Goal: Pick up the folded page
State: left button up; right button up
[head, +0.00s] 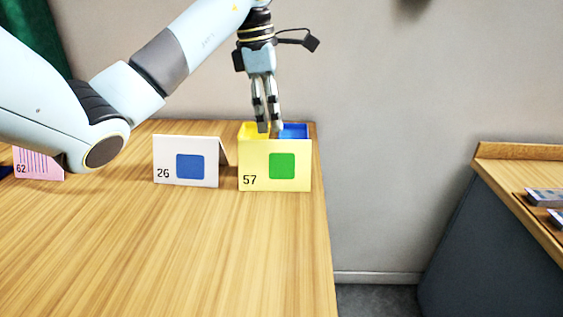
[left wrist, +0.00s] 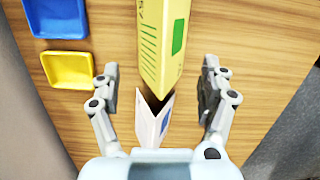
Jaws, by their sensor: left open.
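Several folded pages stand like tents on the wooden table. The yellow page (head: 275,176), marked 57 with a green square, stands near the table's right end. It also shows in the left wrist view (left wrist: 161,40). A white page (head: 170,171), marked 26 with a blue square, stands to its left. A pale folded page (left wrist: 146,123) also shows nearer the left wrist camera. My left gripper (head: 269,129) points down at the yellow page's top edge in the head view. In the left wrist view its open fingers (left wrist: 158,72) are apart on either side of the pages. No contact is visible.
A pink page (head: 38,164), marked 62, stands at the far left, partly behind my arm. A yellow tray (head: 254,130) and a blue tray (head: 294,131) lie behind the yellow page. The front of the table (head: 180,255) is clear. Another table (head: 520,157) stands right.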

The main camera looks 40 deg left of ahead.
aim_at(273, 141)
pick_arm(q)
notch_tip(273, 141, down, 3)
jog(key=shift+w+d+f+b, duration=0.15)
jog(key=shift+f+b, duration=0.05)
jog(key=shift+b, duration=0.8)
jog(key=shift+f, duration=0.3)
jog(key=f, duration=0.4)
jog(key=shift+d, duration=0.25)
jog(key=shift+f, duration=0.35)
jog(key=shift+c, duration=0.3)
jog(key=c, duration=0.9)
pick_arm(e)
jog(key=f, duration=0.3)
jog(key=shift+w, duration=0.2)
